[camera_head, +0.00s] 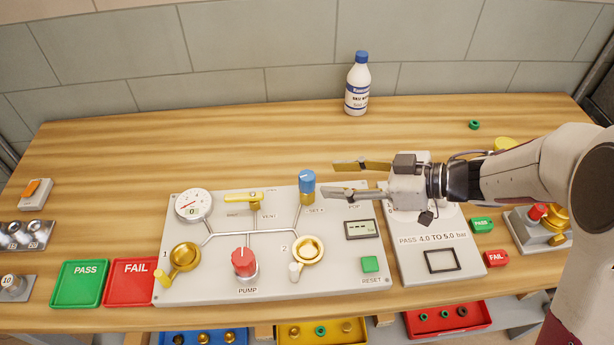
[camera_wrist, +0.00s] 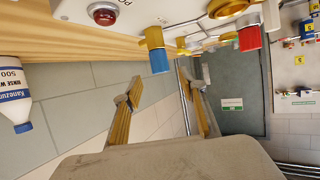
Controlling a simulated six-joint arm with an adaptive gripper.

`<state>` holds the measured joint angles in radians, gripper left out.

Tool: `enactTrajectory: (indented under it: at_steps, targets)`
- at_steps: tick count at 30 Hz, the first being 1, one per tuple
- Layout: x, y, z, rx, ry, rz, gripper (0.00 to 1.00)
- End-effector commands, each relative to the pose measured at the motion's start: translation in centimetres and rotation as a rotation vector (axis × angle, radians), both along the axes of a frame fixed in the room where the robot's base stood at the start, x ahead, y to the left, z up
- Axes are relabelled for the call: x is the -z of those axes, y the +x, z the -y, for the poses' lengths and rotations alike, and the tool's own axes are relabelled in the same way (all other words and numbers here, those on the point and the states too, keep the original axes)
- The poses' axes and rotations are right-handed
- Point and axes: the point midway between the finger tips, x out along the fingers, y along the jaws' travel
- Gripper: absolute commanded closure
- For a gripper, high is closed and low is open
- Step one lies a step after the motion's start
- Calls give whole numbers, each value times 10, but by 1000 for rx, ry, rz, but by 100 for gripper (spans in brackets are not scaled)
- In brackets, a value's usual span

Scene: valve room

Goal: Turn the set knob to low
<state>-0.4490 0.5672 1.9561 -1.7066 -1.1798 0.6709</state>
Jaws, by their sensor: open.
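The blue knob (camera_head: 307,181) on a brass stem stands upright at the back of the grey valve panel (camera_head: 335,281). A small label beside it seems to read SET, but it is too small to be sure. My gripper (camera_head: 337,177) is open and empty, coming from the right, with its fingertips just right of the blue knob. In the wrist view the blue knob (camera_wrist: 159,60) shows beyond and between the two open fingers; it looks apart from them. Any low mark is not readable.
The panel also carries a red pump knob (camera_head: 244,262), two brass valves (camera_head: 185,257) (camera_head: 308,250), a yellow lever (camera_head: 244,197), a gauge (camera_head: 194,205) and a green reset button (camera_head: 370,264). A white bottle (camera_head: 357,88) stands behind. The table's back left is clear.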

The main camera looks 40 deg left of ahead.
Motion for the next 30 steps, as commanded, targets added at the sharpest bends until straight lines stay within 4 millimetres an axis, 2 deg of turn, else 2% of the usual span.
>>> enactTrajectory:
  at_steps: [8, 14, 30]
  targets:
    - [0, -1, -1, -2, 0, 0, 59]
    - [4, -4, -10, -4, 1, -1, 59]
    - [26, -21, -60, -5, 0, -1, 59]
